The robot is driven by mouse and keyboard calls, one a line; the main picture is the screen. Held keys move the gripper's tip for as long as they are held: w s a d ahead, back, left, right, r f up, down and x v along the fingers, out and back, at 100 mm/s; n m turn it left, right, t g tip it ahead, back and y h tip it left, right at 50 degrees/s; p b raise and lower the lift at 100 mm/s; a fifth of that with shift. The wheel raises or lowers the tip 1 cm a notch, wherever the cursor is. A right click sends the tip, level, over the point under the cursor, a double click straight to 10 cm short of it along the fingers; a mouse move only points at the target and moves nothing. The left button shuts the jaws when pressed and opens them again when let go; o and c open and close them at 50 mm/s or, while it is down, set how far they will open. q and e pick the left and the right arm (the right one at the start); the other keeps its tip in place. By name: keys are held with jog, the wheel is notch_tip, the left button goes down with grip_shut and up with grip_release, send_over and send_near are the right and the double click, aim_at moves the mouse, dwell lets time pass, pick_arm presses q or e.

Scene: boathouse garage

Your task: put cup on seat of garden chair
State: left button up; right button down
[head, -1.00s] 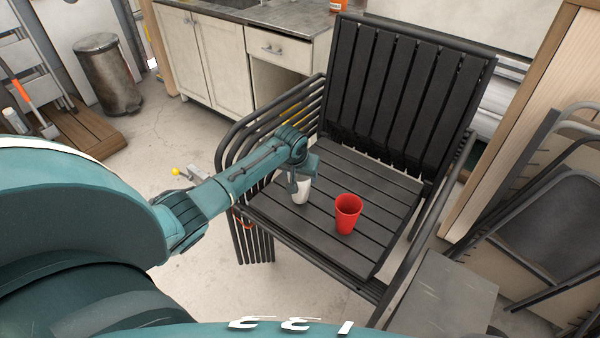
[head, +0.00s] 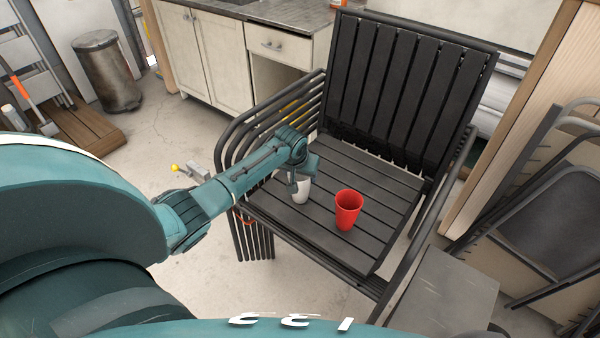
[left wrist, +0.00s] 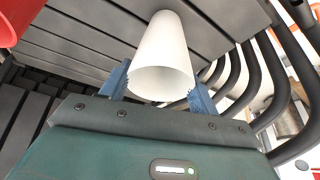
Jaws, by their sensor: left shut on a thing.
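A white cup (head: 301,190) is on or just above the slatted seat of the black garden chair (head: 345,165); I cannot tell whether its base touches. My left gripper (head: 297,180) is shut on the white cup, with a finger on either side of it in the left wrist view, where the cup (left wrist: 164,55) shows between the blue fingers. A red cup (head: 348,210) stands upright on the seat to the right of the white cup, apart from it; its edge also shows in the left wrist view (left wrist: 14,18). My right gripper is not in view.
Curved black armrests (head: 262,118) flank the seat on the left. A grey low table (head: 450,295) stands at the front right, beside folded black chairs (head: 545,235). Cabinets (head: 215,60) and a metal bin (head: 107,75) stand behind. Bare seat lies behind the cups.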

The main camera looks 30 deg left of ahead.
pick_arm(q)
jog(key=o, duration=1.3)
jog(key=p+v, duration=0.1)
jog(key=v, duration=1.2)
jog(key=shift+p, duration=0.35)
grip_shut()
dwell(0.4)
